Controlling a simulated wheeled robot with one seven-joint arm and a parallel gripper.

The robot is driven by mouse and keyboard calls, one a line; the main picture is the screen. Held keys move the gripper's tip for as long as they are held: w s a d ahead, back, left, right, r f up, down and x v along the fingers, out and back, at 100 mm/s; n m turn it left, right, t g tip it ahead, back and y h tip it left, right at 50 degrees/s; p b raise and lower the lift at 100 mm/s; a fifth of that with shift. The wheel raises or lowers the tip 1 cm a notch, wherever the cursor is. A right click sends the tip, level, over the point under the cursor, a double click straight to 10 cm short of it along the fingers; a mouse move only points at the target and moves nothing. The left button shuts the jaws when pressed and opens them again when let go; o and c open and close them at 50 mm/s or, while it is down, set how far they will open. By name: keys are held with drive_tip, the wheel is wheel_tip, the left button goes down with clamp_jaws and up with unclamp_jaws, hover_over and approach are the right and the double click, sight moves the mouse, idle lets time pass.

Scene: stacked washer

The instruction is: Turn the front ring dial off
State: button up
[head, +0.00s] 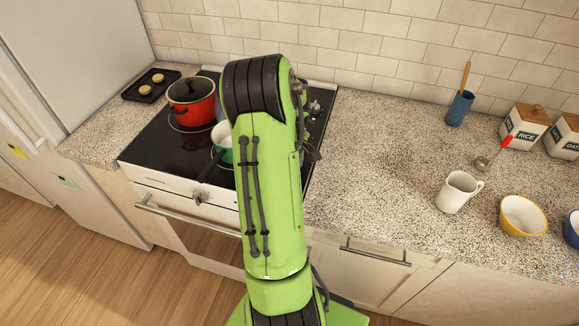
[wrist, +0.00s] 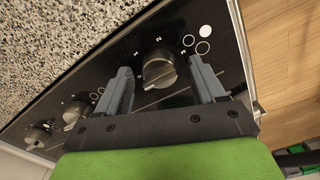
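In the wrist view, the silver dial nearest the cooktop's front edge (wrist: 160,70) sits on the black glass, with numbers and ring symbols printed around it. My gripper (wrist: 161,84) is open, with one grey finger on each side of this dial. The fingers seem apart from it; whether either touches is hard to tell. The dial's exact pointer setting is too small to read.
More dials (wrist: 75,113) run toward the lower left in the wrist view. A red pot (head: 190,105) and a green pan (head: 221,140) stand on the cooktop (head: 150,147). An oven handle (head: 185,217) juts out in front. The counter right of the stove is clear nearby.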

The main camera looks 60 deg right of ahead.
wheel_tip(320, 180, up, 16)
drive_tip(key=p, duration=0.3)
drive_tip(key=shift+f, duration=0.1)
idle(0.5)
drive_tip(key=w+a+r+n+t, duration=0.1)
drive_tip(key=w+a+r, duration=0.25)
drive_tip(key=a, duration=0.55)
drive_tip(key=w+a+r+t, duration=0.1)
drive_tip(key=w+a+r, duration=0.25)
drive_tip(key=a, duration=0.45)
drive_tip(key=s+a+t, duration=0.1)
drive_tip(key=s+a, duration=0.2)
drive_tip(key=a, duration=0.6)
drive_tip(key=s+a+n+t, duration=0.1)
drive_tip(key=s+a, duration=0.3)
drive_tip(key=a, duration=0.6)
drive_tip(key=shift+s+a+f+n+t, duration=0.3)
drive_tip(key=shift+f+t, duration=0.15)
drive_tip(key=shift+t, duration=0.35)
